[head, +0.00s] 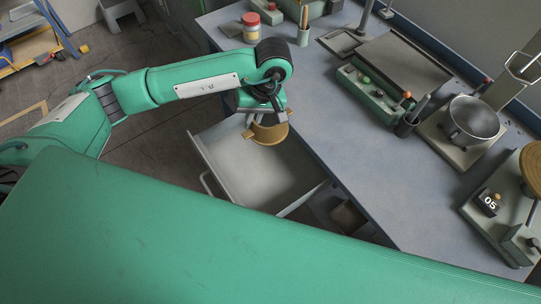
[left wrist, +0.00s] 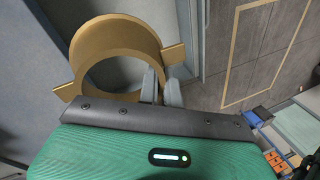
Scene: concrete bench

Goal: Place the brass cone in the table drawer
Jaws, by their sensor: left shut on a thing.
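The brass cone (head: 269,133) looks like a wide, hollow brass ring with a small tab on each side. My left gripper (head: 266,116) is shut on its wall and holds it up over the open drawer. In the left wrist view the cone (left wrist: 113,38) shows its open middle, with the gripper fingers (left wrist: 161,88) at its right-hand wall. The table drawer (head: 240,158) is pulled out from the bench, and its pale inside looks empty where I can see it. The cone and gripper hide part of its far end. My right gripper is not in view.
The bench top (head: 345,150) is clear beside the drawer. A steel pot (head: 472,120) and a green tool rack (head: 372,92) are to the right. An open compartment (head: 347,215) lies right of the drawer.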

